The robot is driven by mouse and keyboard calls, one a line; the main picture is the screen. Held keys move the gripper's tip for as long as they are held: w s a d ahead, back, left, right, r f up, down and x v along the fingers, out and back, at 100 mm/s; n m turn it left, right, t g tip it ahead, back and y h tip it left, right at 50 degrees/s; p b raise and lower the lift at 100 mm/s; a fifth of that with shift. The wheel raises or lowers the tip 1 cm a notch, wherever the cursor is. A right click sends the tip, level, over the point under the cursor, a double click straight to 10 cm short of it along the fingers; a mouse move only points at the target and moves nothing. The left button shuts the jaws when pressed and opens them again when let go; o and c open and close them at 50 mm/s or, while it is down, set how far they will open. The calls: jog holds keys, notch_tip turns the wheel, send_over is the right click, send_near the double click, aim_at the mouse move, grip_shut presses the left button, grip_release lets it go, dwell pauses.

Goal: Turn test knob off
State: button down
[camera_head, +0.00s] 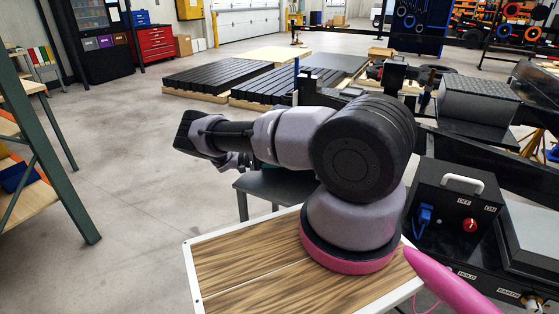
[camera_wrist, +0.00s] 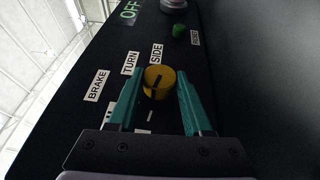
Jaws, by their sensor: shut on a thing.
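In the wrist view, a round yellow knob (camera_wrist: 159,79) with a dark pointer mark stands on a black panel (camera_wrist: 235,80). White labels reading BRAKE (camera_wrist: 96,86), TURN (camera_wrist: 130,63) and SIDE (camera_wrist: 156,54) are fanned around it, and a green OFF label (camera_wrist: 130,11) is farther up. My gripper (camera_wrist: 157,86) has its two teal fingers on either side of the knob, shut on it. I cannot tell exactly which label the pointer meets. In the head view my arm reaches left, and the knob and fingertips cannot be made out.
In the head view a black box (camera_head: 450,185) with a red knob (camera_head: 470,225) stands at right. A green-framed shelf (camera_head: 55,165) is at left. Open floor (camera_head: 130,200) lies between.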

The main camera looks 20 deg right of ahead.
jog(key=shift+f+h, duration=0.1)
jog(key=shift+h, duration=0.3)
jog(key=shift+c, duration=1.6)
grip_release()
jog(key=shift+d, duration=0.1)
